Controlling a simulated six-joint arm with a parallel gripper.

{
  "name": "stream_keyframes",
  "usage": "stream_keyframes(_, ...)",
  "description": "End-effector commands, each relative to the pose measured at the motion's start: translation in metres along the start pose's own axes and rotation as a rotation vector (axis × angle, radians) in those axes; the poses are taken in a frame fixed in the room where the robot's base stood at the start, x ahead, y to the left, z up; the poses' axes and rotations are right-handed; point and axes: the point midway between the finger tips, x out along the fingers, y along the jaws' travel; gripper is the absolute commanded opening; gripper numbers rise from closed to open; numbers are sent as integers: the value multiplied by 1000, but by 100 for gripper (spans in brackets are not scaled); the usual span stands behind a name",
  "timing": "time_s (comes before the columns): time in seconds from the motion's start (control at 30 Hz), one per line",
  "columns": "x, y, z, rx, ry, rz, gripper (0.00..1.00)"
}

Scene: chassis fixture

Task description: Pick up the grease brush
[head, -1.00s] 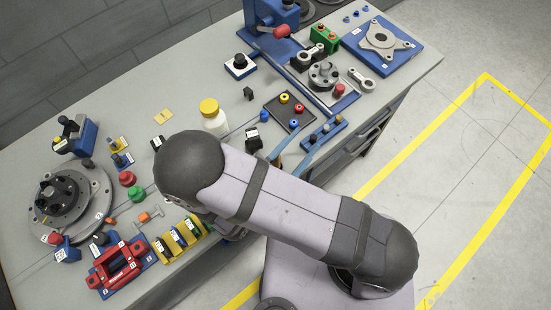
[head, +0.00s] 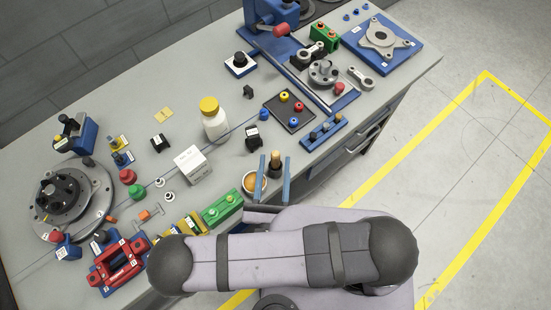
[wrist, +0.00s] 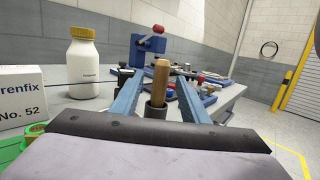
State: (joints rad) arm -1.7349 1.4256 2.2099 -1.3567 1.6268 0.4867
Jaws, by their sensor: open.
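The grease brush appears to be the item with a wooden handle (head: 275,157), standing upright in a dark cup (head: 275,171) near the table's front edge. Its bristles are hidden. The handle also shows in the wrist view (wrist: 161,82), with the dark cup (wrist: 156,109) below it. My gripper (head: 274,160) is open, with its blue fingers to the left and right of the handle and cup in both views. The fingers in the wrist view (wrist: 160,78) show gaps to the handle. I cannot tell exactly how far the tips reach past it.
A round container with an orange-brown top (head: 255,182) stands close to the left finger. A white box (head: 192,165), a white bottle with a yellow cap (head: 214,122) and a green block (head: 222,208) are further left. A blue rack (head: 324,132) lies to the right.

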Motion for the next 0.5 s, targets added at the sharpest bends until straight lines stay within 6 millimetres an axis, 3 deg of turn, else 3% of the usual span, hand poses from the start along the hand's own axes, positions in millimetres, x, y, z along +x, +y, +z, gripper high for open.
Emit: stream_keyframes(0.5,17,-1,2,0,0,-4,41)
